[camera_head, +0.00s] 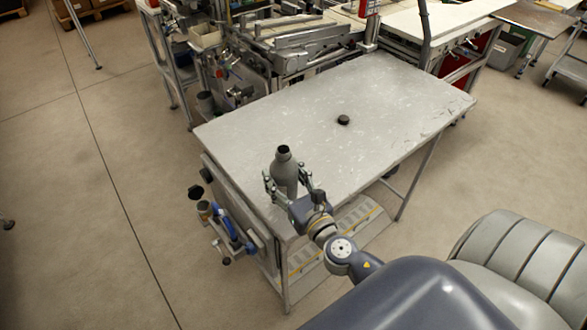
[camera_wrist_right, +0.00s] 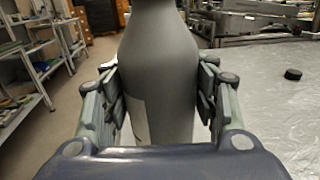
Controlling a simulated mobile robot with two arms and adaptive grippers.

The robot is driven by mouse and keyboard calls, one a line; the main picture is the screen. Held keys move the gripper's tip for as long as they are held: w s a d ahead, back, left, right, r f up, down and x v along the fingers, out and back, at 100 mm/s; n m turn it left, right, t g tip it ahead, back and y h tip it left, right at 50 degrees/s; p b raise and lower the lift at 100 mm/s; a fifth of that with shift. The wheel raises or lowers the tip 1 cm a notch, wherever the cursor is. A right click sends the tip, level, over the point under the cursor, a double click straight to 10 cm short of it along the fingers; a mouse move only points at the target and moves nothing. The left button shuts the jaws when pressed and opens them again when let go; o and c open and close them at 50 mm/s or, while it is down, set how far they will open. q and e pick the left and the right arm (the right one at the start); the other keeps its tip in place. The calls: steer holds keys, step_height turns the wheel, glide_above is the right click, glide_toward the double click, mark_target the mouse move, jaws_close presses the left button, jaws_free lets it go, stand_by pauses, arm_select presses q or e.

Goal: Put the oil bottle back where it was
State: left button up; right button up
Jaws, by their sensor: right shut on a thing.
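The oil bottle is grey with a dark top; in the head view the oil bottle (camera_head: 285,168) stands upright at the near left corner of the grey table (camera_head: 390,95). My right gripper (camera_head: 287,185) is shut around its body. In the right wrist view the bottle (camera_wrist_right: 158,70) fills the middle between both fingers of the gripper (camera_wrist_right: 158,100), with a pale label edge at its lower left. I cannot tell whether its base touches the table, as the gripper hides it. My left gripper is not in view.
A small black round piece (camera_head: 343,119) lies on the table, also in the wrist view (camera_wrist_right: 293,74). A side rack with a blue tool (camera_head: 228,226) and cups hangs at the table's left end. Machines (camera_head: 290,45) stand behind. Most of the tabletop is clear.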

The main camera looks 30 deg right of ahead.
steer(key=shift+w+d+f+b, duration=0.4)
steer(key=shift+w+d+f, duration=0.1)
steer(key=shift+d+f, duration=0.25)
steer(key=shift+w+d+f+b, duration=0.35)
steer(key=shift+w+d+f, duration=0.2)
steer(key=shift+d, duration=0.35)
steer(key=shift+w+d+f+b, duration=0.4)
steer(key=shift+w+d+f, duration=0.1)
steer(key=shift+d+f, duration=0.25)
steer(key=shift+r, duration=0.1)
steer(key=o, duration=1.3)
steer(key=shift+f, duration=0.2)
